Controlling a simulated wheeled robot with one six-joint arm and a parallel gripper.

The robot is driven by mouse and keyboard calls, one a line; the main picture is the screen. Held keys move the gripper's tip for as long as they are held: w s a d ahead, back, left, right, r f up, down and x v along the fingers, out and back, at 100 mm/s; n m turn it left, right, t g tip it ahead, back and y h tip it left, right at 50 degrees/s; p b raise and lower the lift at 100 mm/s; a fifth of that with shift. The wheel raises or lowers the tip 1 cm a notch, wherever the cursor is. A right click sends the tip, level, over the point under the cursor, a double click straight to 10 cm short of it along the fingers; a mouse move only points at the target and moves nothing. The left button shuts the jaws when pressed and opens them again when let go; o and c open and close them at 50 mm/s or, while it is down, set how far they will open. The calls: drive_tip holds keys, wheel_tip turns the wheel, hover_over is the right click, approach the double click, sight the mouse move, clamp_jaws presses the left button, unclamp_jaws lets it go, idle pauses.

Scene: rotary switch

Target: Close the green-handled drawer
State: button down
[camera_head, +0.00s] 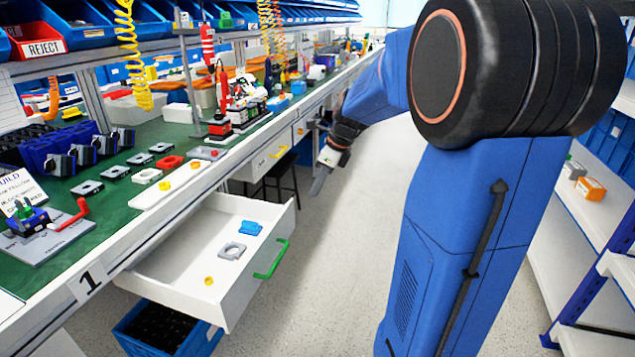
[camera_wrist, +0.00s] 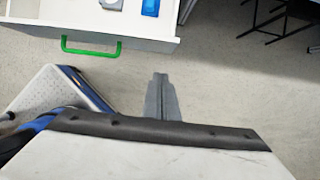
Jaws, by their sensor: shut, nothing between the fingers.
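The white drawer (camera_head: 203,300) with the green handle (camera_head: 271,259) stands pulled out from under the workbench. A blue part (camera_head: 250,228), a grey square part (camera_head: 232,251) and small yellow pieces lie in it. My gripper (camera_head: 320,183) is shut and empty, pointing down over the aisle beyond the drawer. In the wrist view my gripper (camera_wrist: 160,78) is apart from the green handle (camera_wrist: 90,46), to its right and lower in the picture. The drawer front (camera_wrist: 110,40) shows at the top left there.
A closed drawer with a yellow handle (camera_head: 279,152) sits farther along the bench. A blue crate (camera_head: 165,330) is under the open drawer. A dark stool (camera_head: 283,180) stands by the bench. Shelving (camera_head: 590,230) lines the right. The aisle floor between is clear.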

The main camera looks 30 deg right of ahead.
drive_tip(key=w+a+f, duration=0.4)
drive_tip(key=f, duration=0.1)
drive_tip(key=shift+w+f, duration=0.3)
drive_tip(key=shift+w, duration=0.1)
drive_tip(key=w+a, duration=1.4)
drive_tip(key=w, duration=0.3)
drive_tip(key=shift+w+a, duration=0.25)
drive_tip(key=shift+w, duration=0.1)
